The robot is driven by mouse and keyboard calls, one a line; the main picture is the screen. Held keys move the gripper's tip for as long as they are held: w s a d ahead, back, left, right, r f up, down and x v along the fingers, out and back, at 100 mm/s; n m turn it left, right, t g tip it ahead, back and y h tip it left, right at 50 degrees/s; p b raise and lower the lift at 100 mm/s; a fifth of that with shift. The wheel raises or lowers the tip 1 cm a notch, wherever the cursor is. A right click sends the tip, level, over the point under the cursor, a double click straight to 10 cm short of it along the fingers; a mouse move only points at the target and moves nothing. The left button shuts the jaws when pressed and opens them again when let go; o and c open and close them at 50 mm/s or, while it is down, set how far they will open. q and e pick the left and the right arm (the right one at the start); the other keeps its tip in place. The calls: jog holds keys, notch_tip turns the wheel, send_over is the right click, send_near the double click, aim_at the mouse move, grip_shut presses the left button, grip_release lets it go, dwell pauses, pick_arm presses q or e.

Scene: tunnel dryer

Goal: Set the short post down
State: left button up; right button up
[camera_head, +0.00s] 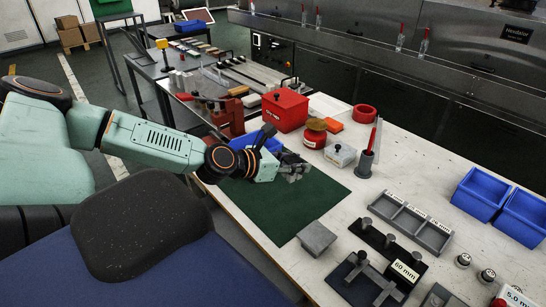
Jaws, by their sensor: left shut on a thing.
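My left gripper (294,174) reaches in from the left and is over the dark green mat (327,193). It is shut on a small grey piece, taken to be the short post; the fingers largely hide it and its outline is hard to make out. A black stand (375,238) with several grey pegs and a "60 mm" label is at the lower right. A second black base (345,284) with grey bars lies in front of it. A grey square block (317,236) lies at the mat's near right corner. My right gripper is not in view.
A grey cup (365,164) with upright tools and a three-part grey tray (411,222) stand to the right. The mat's near part is clear.

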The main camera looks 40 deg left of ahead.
pick_arm(q)
jog(key=shift+s+a+f+n+y, duration=0.1)
jog(key=shift+a+n+y, duration=0.05)
jog(key=shift+a, duration=0.25)
jog(key=shift+s+a+f+n+y, duration=0.1)
jog(key=shift+a+n+y, duration=0.05)
jog(key=shift+a, duration=0.2)
jog(key=shift+n+y, duration=0.6)
jog(key=shift+y, duration=0.1)
jog(key=a+f+b, duration=0.1)
jog(key=f+b, duration=0.1)
jog(key=a+f+b, duration=0.1)
jog(key=f, duration=0.2)
jog(key=a+f+b, duration=0.1)
jog(key=f+b, duration=0.1)
jog(key=f, duration=0.1)
jog(key=shift+s+a+b, duration=0.2)
jog(key=shift+s+b, duration=0.05)
jog(key=shift+b, duration=0.1)
notch_tip(320, 180, down, 2)
jog(key=shift+f+b, duration=0.25)
jog(key=shift+b, duration=1)
jog(key=shift+f+b, duration=0.3)
jog(key=shift+f, duration=0.05)
jog(key=shift+r, duration=0.1)
jog(key=shift+f, duration=0.25)
